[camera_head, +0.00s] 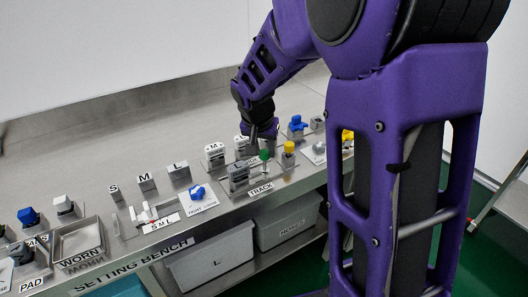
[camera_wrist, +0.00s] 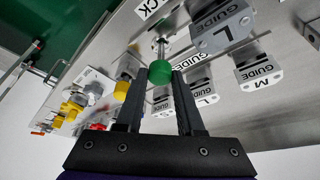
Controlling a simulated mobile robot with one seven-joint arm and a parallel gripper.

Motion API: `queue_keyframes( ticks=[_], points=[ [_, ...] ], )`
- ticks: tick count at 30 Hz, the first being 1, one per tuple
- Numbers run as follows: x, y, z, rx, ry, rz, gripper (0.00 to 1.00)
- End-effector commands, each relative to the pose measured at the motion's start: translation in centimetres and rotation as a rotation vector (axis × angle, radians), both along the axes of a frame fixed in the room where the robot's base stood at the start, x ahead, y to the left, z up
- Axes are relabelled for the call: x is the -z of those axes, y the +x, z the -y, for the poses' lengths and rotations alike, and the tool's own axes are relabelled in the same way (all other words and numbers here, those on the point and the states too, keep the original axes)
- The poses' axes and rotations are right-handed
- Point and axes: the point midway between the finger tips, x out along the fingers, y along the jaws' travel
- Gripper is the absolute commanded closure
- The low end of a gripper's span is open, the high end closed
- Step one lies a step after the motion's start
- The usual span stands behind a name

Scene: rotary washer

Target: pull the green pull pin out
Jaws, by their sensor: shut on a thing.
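The green pull pin has a round green knob (camera_wrist: 159,72) on a thin metal shank, and the knob also shows in the head view (camera_head: 264,155). My gripper (camera_wrist: 160,76) is shut on the knob, with one dark finger on each side of it. In the head view my gripper (camera_head: 262,136) reaches down to the knob from above and behind. The shank runs from the knob toward a metal fitting on the TRACK plate (camera_head: 262,189). I cannot tell how deep the shank sits in it.
A grey guide block marked L (camera_wrist: 222,33) stands close beside the pin. More guide blocks, including one marked M (camera_wrist: 258,72), stand nearby. A yellow-topped part (camera_head: 289,147) and a blue knob (camera_head: 297,121) are to the right. The bench behind is bare.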

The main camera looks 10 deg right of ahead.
Motion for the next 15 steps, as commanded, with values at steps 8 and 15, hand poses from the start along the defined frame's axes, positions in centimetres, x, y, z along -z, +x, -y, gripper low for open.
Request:
queue_keyframes(
  ticks=[8,15],
  points=[
    [-0.18,0.09,0.0,0.0,0.0,0.005,0.45],
    [-0.11,0.07,-0.01,0.0,0.001,0.004,0.33]
  ],
)
